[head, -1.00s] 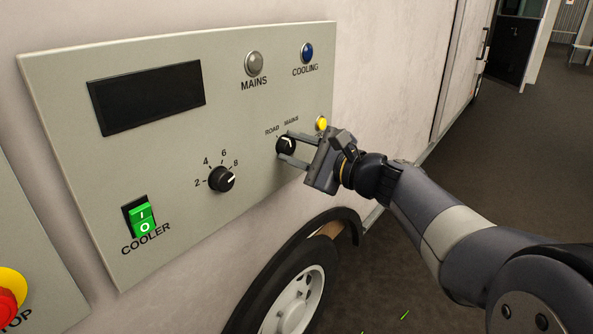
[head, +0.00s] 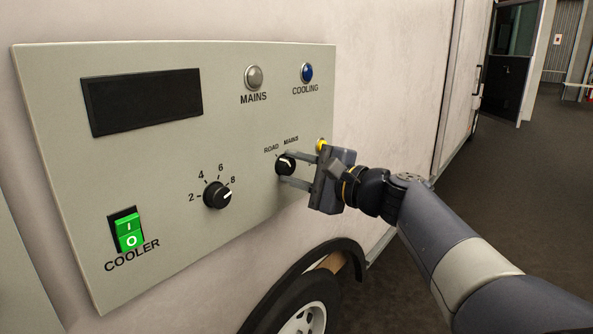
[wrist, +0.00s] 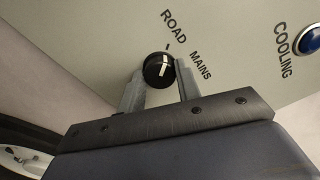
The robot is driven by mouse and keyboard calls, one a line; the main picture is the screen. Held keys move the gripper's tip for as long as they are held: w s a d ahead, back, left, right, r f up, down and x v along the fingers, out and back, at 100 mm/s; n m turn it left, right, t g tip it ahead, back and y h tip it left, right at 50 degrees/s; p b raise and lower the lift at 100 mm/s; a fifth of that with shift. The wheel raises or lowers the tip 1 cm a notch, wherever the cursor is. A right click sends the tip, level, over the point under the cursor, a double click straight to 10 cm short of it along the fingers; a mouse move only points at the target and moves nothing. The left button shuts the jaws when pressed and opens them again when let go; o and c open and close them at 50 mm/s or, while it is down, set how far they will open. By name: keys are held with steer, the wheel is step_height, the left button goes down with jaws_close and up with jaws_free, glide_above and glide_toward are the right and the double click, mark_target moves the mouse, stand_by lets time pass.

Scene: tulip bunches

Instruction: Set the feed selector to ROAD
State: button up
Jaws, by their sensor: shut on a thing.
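The feed selector is a small black round knob (head: 285,164) with a white pointer line, on the right part of the grey control panel (head: 150,250). ROAD is printed to its upper left and MAINS above it. My gripper (head: 285,168) is shut on the knob, one finger along its upper side and one along its lower side. In the wrist view the knob (wrist: 158,70) sits between the fingertips (wrist: 160,76). Its white line points roughly toward the small tick beside ROAD.
The panel also carries a dark display (head: 142,101), a grey MAINS lamp (head: 254,77), a blue COOLING lamp (head: 306,73), a numbered dial (head: 217,195) and a green COOLER switch (head: 129,232). A yellow part (head: 321,145) shows just behind my gripper. A wheel (head: 300,305) is below.

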steer(key=o, duration=1)
steer(key=v, duration=1)
steer(key=shift+s+d, duration=0.3)
steer(key=shift+w+a, duration=0.1)
steer(key=x, duration=1)
steer(key=shift+w+a, duration=0.25)
steer(key=shift+s+d, duration=0.1)
steer(key=shift+d, duration=0.05)
